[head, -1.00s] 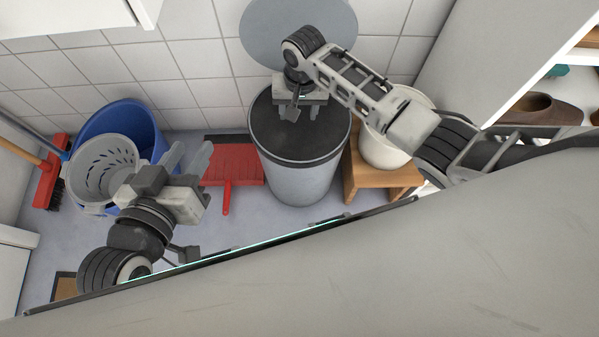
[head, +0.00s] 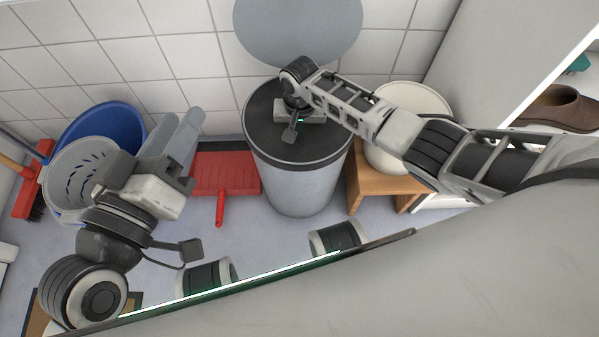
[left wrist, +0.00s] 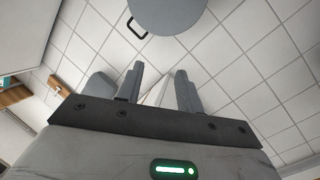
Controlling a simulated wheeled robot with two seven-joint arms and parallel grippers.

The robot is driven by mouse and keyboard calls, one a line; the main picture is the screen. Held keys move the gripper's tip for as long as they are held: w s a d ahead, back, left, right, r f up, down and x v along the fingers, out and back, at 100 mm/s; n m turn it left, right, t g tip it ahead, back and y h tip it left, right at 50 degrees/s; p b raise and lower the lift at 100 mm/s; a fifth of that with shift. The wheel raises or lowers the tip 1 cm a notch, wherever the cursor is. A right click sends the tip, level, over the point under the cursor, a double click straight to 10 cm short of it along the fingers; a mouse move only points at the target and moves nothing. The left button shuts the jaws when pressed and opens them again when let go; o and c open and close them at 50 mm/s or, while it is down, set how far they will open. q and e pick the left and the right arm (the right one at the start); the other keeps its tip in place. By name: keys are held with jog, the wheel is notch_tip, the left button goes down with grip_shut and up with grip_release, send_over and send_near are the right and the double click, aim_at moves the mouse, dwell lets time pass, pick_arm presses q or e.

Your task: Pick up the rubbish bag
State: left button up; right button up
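A grey bin (head: 298,183) stands on the floor against the tiled wall, with a round grey lid (head: 299,28) raised behind it. A dark surface (head: 268,128) fills the bin's mouth; I cannot tell whether it is the rubbish bag. No bag shows clearly. My left gripper (head: 178,138) is left of the bin, above the floor. In the left wrist view its two fingers (left wrist: 158,90) stand apart with nothing held; the lid (left wrist: 166,12) shows beyond them.
A red dustpan (head: 226,176) lies left of the bin. A blue tub (head: 105,125), a grey basket (head: 75,182) and a red broom (head: 30,190) are at the far left. A white bucket (head: 405,105) sits on a wooden stool (head: 385,188) right of the bin. Shoes (head: 555,108) are far right.

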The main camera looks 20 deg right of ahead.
notch_tip(320, 180, down, 3)
jog(key=shift+w+f+b, duration=0.1)
jog(key=shift+f+b, duration=0.05)
jog(key=shift+b, duration=0.8)
jog(key=shift+f, duration=0.1)
pick_arm(q)
jog(key=r+m+t, duration=0.1)
jog(key=w+r+m+t+h, duration=0.1)
jog(key=r, duration=0.1)
jog(key=w+a+r+m+t, duration=0.1)
jog(key=shift+w+r+h, duration=0.1)
jog(key=shift+r+h, duration=0.2)
pick_arm(e)
grip_shut()
